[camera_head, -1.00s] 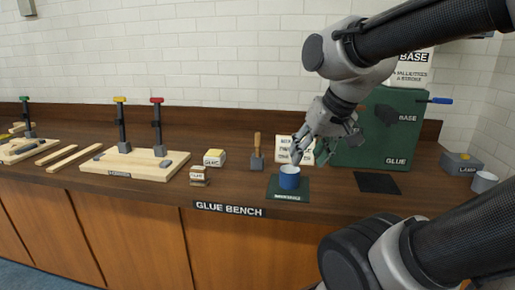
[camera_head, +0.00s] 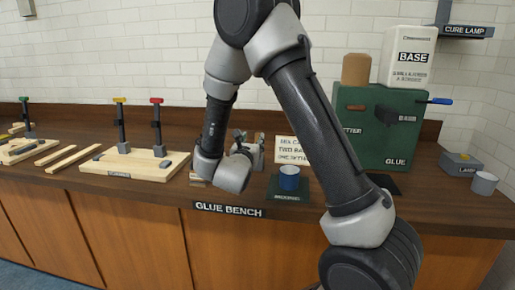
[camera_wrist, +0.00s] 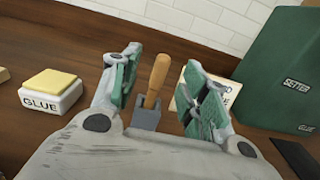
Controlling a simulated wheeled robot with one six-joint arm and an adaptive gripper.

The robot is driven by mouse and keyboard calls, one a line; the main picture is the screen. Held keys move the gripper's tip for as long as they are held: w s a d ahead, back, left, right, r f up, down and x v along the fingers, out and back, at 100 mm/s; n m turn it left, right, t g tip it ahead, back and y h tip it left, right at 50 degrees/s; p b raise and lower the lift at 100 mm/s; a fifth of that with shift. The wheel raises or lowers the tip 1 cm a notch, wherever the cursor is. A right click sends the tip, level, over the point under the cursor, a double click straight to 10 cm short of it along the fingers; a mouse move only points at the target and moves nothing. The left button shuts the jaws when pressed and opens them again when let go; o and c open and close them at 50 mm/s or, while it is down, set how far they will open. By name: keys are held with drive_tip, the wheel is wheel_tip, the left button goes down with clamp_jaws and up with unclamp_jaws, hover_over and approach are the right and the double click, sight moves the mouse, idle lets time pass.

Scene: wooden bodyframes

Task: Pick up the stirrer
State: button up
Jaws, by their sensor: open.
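The stirrer (camera_wrist: 157,80), with an orange-brown wooden handle, stands slightly tilted in a grey block holder (camera_wrist: 145,119) in the wrist view. My gripper (camera_wrist: 162,60) is open, with one green-padded finger to each side of the handle in the picture. I cannot tell how far the handle lies beyond the fingers, and no contact shows. In the head view my gripper (camera_head: 250,138) is low over the bench, and it and my arm hide the stirrer.
A glue box (camera_wrist: 50,93) lies left of the holder. A small sign (camera_head: 291,150) and a green setter cabinet (camera_head: 352,120) stand behind and to the right.

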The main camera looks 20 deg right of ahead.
sight(257, 134)
drive_tip(key=x, duration=0.7)
drive_tip(key=shift+d+r, duration=0.2)
drive_tip(key=shift+d, duration=0.15)
drive_tip(key=c, duration=1)
